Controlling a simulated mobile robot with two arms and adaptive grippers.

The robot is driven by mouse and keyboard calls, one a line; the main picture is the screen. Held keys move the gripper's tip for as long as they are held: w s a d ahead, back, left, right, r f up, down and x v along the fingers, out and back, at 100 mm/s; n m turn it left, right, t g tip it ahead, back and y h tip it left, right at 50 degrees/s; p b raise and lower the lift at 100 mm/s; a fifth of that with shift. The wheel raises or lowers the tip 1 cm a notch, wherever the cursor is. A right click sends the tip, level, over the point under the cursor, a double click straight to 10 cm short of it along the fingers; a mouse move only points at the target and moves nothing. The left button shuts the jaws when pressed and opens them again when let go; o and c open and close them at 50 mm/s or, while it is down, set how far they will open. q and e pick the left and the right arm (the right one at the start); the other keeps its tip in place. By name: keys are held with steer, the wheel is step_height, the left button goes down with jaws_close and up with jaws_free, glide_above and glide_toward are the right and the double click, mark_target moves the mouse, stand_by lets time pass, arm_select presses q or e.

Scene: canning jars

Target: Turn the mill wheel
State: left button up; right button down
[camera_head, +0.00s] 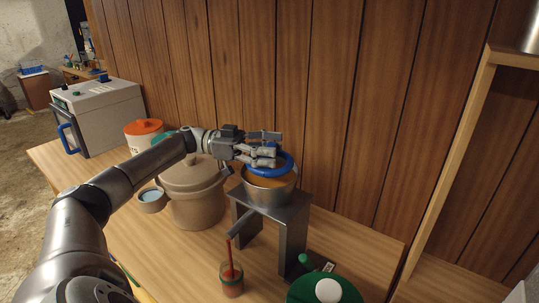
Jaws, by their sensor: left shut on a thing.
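The mill stands on the wooden table, a metal bowl (268,197) with orange contents on a grey stand (291,236). A blue ring-shaped wheel (285,172) sits over the bowl's top. My left gripper (272,150) reaches in from the left and is shut on the far-left part of the wheel's rim. Its fingers hide part of the wheel. A red stream runs from the mill's spout (243,223) into a glass jar (231,279) with red contents below. My right gripper is not in view.
An orange-lidded container (143,130) and a grey box appliance (100,115) are further left. A wood-panelled wall rises close behind.

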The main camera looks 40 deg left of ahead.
arm_select(q)
steer(key=shift+w+r+m+g+h, duration=0.1)
steer(key=shift+m+g+h, duration=0.4)
steer(key=shift+m+g, duration=0.45)
steer(key=shift+m+g+h, duration=0.4)
steer(key=shift+m+g, duration=0.25)
steer(key=shift+g, duration=0.7)
steer(key=shift+m+g+b, duration=0.3)
steer(key=shift+m+g, duration=0.1)
steer(key=shift+g, duration=0.2)
steer(key=o, duration=1)
step_height(320, 180, up, 10)
steer(key=shift+f, duration=0.1)
